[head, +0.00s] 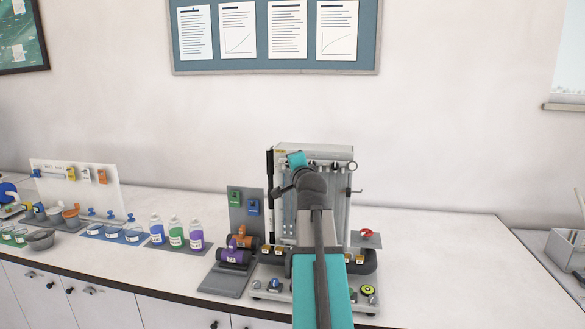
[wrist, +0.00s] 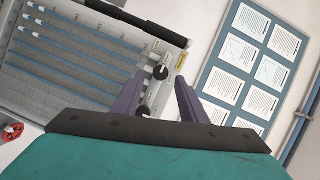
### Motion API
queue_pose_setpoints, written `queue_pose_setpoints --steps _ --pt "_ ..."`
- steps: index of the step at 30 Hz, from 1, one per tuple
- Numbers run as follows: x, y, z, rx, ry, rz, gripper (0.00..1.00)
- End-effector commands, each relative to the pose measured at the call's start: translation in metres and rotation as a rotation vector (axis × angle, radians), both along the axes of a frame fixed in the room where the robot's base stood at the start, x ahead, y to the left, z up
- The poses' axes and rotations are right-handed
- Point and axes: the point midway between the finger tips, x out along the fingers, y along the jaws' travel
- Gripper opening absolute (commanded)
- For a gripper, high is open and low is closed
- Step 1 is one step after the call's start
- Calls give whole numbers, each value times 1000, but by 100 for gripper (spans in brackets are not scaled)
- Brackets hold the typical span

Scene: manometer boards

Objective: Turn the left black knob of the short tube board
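The tube board (head: 345,205) stands upright on the counter, largely behind my arm. Black knobs sit along its top; the left black knob (head: 280,164) is near the yellow label at the upper left corner. In the wrist view the board (wrist: 75,60) appears turned, and this knob (wrist: 160,72) lies between my fingertips in the picture. Contact cannot be told. A second black knob (wrist: 144,110) is beside the left finger. My gripper (wrist: 161,78) has its two purple fingers apart. In the head view my wrist hides the fingers.
Purple and orange cylinders (head: 234,256) on a grey stand are left of the board. Bottles (head: 176,233) stand further left. A red valve wheel (head: 367,233) is at the board's right. The counter (head: 440,260) to the right is clear. Papers hang on a blue notice board (head: 258,68) above.

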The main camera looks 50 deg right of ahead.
Motion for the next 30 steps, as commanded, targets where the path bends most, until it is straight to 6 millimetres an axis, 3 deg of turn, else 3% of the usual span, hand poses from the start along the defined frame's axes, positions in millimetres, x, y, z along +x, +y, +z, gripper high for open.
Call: queue_pose_setpoints --steps 23,30 --pt "-80 58 7 -3 0 -1 39" --pt "-90 65 9 -3 -1 0 39"
